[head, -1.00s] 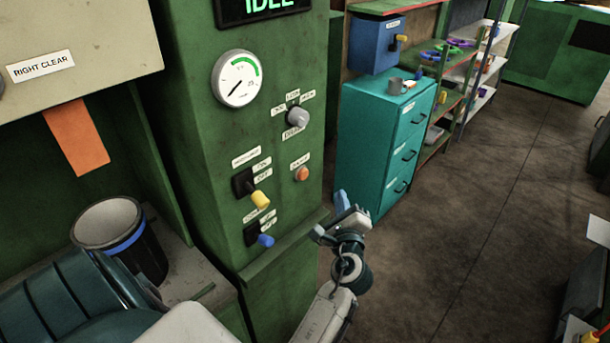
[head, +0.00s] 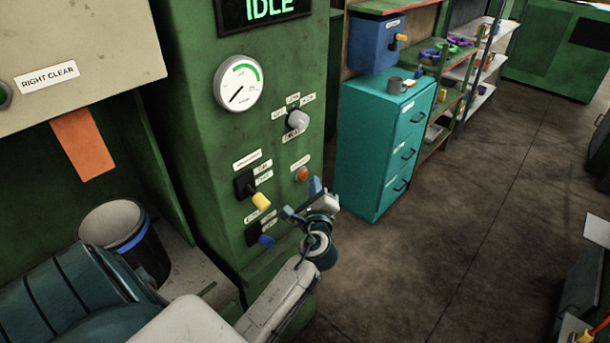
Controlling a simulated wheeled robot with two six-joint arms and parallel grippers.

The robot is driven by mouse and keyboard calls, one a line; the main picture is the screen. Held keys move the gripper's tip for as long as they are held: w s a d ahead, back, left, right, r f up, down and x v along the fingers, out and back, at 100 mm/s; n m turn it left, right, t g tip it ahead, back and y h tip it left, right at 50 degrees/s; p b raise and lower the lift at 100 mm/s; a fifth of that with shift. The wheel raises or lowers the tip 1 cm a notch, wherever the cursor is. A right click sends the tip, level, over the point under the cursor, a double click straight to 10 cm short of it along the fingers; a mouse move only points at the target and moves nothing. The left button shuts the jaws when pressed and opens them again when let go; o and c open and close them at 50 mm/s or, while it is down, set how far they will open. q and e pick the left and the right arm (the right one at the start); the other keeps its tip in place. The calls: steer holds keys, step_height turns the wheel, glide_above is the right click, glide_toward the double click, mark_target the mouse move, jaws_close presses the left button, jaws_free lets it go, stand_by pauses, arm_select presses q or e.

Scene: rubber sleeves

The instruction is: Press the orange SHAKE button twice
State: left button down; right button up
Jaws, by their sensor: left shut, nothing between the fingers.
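The round orange SHAKE button (head: 302,174) sits on the front of the green control panel (head: 215,150), below a small white label that is too small to read clearly. My left gripper (head: 315,187) is shut and empty. Its blue fingertip is just below and to the right of the button in the head view, close to the panel face. I cannot tell whether it touches the panel. The button is not covered. The display (head: 264,8) at the top of the panel reads IDLE. My right gripper is not in view.
The panel also carries a gauge (head: 238,83), a grey knob (head: 298,121), a yellow-handled switch (head: 260,201) and a blue-handled switch (head: 266,240) near my left wrist. A teal drawer cabinet (head: 375,150) stands right of the panel. Open floor lies further right.

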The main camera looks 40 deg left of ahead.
arm_select(q)
steer(key=shift+a, duration=0.3)
stand_by(1.9)
steer(key=shift+a, duration=0.25)
steer(key=shift+a, duration=0.3)
stand_by(0.8)
steer(key=shift+d, duration=0.75)
steer(key=shift+s+d, duration=0.2)
steer(key=shift+d, duration=2.3)
stand_by(0.6)
